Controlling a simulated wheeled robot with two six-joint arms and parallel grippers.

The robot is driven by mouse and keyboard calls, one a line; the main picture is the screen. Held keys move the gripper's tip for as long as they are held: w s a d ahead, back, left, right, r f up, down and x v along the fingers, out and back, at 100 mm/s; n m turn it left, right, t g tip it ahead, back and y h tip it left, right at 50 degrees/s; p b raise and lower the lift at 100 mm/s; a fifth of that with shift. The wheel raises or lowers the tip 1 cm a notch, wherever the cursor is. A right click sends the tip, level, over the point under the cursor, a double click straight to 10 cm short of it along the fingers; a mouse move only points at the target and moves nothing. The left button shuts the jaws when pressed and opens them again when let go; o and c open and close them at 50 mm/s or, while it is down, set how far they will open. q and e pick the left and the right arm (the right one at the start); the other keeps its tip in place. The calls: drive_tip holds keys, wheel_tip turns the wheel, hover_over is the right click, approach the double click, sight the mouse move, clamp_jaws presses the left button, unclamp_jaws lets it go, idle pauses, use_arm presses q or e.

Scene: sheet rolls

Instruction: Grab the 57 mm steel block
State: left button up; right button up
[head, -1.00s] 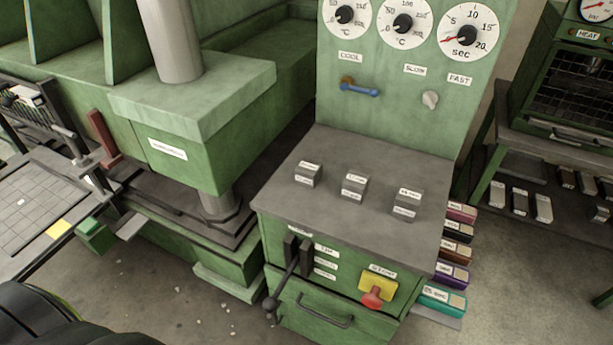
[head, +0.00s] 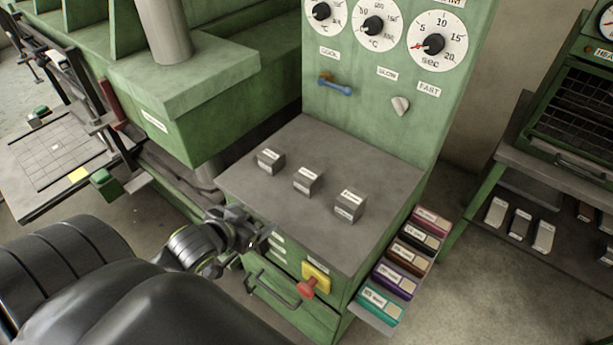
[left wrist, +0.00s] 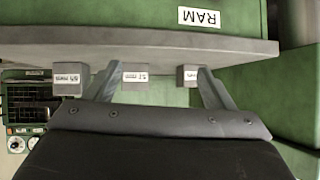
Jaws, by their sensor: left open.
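Three grey steel blocks with white labels stand in a row on the grey top of the green console. The labels are too small to read surely; the middle block (head: 308,183) seems to be the 57 mm one, and it also shows in the left wrist view (left wrist: 135,79). The smaller block (head: 270,163) is on its left and the larger block (head: 348,208) on its right in the head view. My left gripper (head: 258,236) is open and empty at the console's front left edge, short of the blocks. In the left wrist view its fingers (left wrist: 158,75) frame the middle and right blocks. My right gripper is out of view.
The console top (head: 390,180) is bare around the blocks. A red stop button (head: 307,287) and a drawer handle (head: 274,288) project from its front. Coloured labelled boxes (head: 394,280) sit on its right side. A green press (head: 190,115) stands at the left.

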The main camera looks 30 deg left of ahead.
use_arm(q)
wheel_tip(320, 180, up, 8)
drive_tip(key=w+d+m+t+h, duration=0.1)
drive_tip(key=w+d+t+h, duration=0.1)
approach(309, 173)
drive_tip(key=x, duration=0.4)
drive_tip(key=shift+f+p+x, duration=0.2)
drive_tip(key=shift+p+x, duration=0.35)
drive_tip(key=shift+x, duration=2.45)
drive_tip(key=shift+s, duration=0.1)
drive_tip(key=shift+c, duration=0.5)
clamp_jaws()
drive_tip(key=shift+r+t, duration=0.2)
drive_tip(key=shift+t, duration=0.1)
